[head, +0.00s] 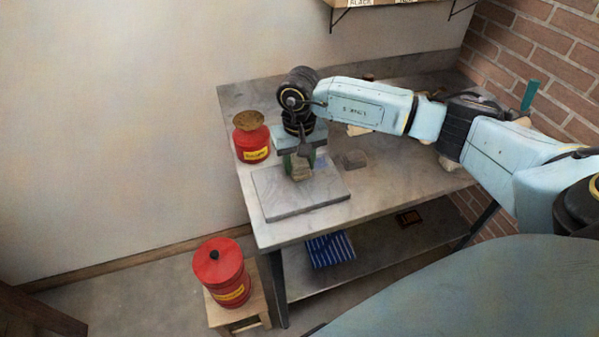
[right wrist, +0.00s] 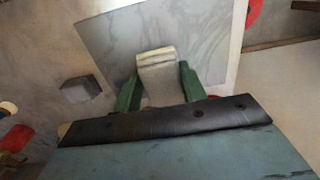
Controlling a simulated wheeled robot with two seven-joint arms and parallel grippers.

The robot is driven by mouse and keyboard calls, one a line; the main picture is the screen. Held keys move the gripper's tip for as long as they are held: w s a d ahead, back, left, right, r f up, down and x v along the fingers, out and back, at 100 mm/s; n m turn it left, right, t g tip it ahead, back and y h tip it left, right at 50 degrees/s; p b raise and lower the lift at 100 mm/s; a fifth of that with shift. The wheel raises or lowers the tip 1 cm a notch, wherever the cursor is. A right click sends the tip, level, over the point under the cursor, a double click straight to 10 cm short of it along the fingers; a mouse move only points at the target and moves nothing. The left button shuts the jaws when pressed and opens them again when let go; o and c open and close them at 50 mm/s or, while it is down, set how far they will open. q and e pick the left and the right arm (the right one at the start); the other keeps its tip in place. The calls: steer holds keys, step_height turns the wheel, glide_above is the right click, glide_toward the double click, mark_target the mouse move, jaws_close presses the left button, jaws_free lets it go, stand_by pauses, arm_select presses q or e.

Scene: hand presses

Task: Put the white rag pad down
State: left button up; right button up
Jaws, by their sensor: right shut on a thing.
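My right gripper (head: 299,168) points down over the grey slab (head: 305,200) on the bench. Its green fingers stand on either side of the white rag pad (right wrist: 157,68) and are shut on it. In the head view only a small pale part of the pad (head: 300,174) shows below the wrist. The pad is above the slab's far part; I cannot tell whether it touches the slab. The slab also shows behind the pad in the right wrist view (right wrist: 110,40). My left gripper is in neither view.
A red can with a brown top (head: 251,140) stands left of the slab on the bench (head: 390,185). A small grey block (head: 354,159) lies to the right. A red lidded can (head: 220,270) is on a wooden stool. A blue striped bundle (head: 330,249) lies on the lower shelf.

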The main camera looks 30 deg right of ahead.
mark_target(299, 174)
steer(key=shift+f, duration=1.9)
steer(key=shift+f, duration=0.15)
steer(key=o, duration=0.9)
step_height(299, 174, up, 12)
steer(key=shift+r, duration=0.2)
